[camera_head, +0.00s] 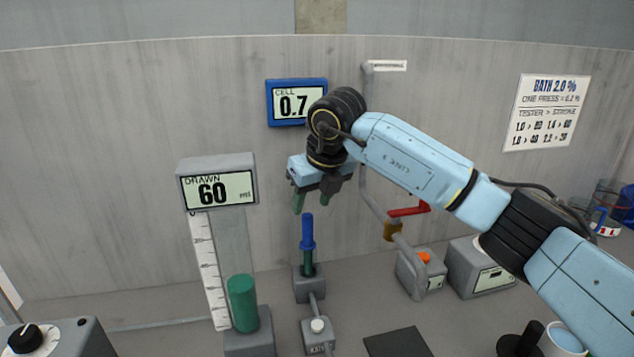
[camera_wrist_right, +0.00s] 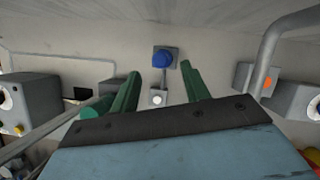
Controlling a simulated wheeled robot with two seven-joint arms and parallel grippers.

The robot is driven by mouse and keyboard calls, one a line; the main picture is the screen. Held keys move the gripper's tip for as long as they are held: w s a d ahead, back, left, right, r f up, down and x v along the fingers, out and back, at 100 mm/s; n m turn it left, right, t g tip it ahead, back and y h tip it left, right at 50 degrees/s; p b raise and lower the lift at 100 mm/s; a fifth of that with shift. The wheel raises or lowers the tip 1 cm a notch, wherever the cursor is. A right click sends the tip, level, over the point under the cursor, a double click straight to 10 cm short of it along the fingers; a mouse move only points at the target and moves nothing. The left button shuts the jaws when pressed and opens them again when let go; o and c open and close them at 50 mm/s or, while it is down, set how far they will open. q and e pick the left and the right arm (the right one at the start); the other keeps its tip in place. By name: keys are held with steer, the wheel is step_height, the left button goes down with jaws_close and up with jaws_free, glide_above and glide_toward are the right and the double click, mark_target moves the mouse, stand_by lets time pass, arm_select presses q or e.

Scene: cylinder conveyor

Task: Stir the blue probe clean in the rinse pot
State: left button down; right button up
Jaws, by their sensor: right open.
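The blue probe (camera_head: 307,230) stands upright in a small grey holder (camera_head: 308,287), with a dark green part below its blue collar. My right gripper (camera_head: 313,200) is open, its green fingers pointing down just above the probe's top, and nothing is between them. In the right wrist view the blue probe (camera_wrist_right: 163,60) shows end-on between and beyond the open fingertips of the gripper (camera_wrist_right: 159,72). A white pot with pale blue contents (camera_head: 566,338), perhaps the rinse pot, stands at the lower right, partly hidden by my right arm. My left gripper is not in view.
A blue-framed display (camera_head: 297,102) reads 0.7. A gauge (camera_head: 217,188) reads 60 above a green cylinder (camera_head: 243,303). A pipe with a red-handled valve (camera_head: 408,211) stands right of the probe. A dark pad (camera_head: 396,343) lies at the front.

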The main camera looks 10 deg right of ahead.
mark_target(307, 215)
steer(key=x, duration=0.6)
steer(key=shift+w+a+f, duration=0.1)
steer(key=shift+w+f, duration=0.15)
steer(key=shift+f, duration=0.4)
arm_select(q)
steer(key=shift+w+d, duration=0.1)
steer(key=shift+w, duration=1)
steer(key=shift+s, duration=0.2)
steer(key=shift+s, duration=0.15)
arm_select(e)
jaws_close()
